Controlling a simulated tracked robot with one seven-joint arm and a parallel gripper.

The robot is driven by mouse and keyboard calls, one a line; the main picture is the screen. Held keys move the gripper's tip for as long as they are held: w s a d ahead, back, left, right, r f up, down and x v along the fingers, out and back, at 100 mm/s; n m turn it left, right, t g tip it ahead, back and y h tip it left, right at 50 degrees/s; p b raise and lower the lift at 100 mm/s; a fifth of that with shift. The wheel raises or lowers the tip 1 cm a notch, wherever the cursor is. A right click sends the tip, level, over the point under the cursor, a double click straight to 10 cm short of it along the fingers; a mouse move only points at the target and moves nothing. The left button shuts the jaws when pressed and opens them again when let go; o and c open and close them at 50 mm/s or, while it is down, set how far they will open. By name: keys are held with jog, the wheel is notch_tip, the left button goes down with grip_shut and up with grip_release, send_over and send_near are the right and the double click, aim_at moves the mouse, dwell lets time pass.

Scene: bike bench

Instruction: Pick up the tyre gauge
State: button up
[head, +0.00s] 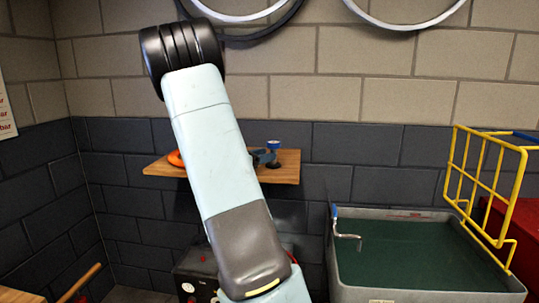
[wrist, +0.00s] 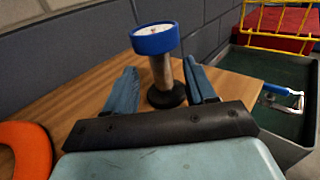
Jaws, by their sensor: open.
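The tyre gauge (wrist: 163,72) stands upright on the wooden shelf in the wrist view, with a blue-rimmed round dial on top, a metal stem and a black round base. My gripper (wrist: 164,84) is open, with one blue finger on each side of the stem and neither clearly touching it. In the head view the gauge (head: 273,146) shows at the right part of the shelf, with my gripper (head: 264,157) just left of it, partly hidden by my arm.
An orange ring (wrist: 24,150) lies on the wooden shelf (wrist: 95,100) to the left. Right of the shelf stands a grey tub (head: 430,293) with a green inside, a blue-handled tool (head: 345,232) on its rim and a yellow wire rack (head: 480,180). The wall is behind.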

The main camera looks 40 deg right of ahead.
jog(key=d, duration=0.4)
jog(key=shift+s+d+r, duration=0.2)
jog(key=shift+s+d, duration=0.05)
jog(key=shift+d, duration=0.05)
grip_shut()
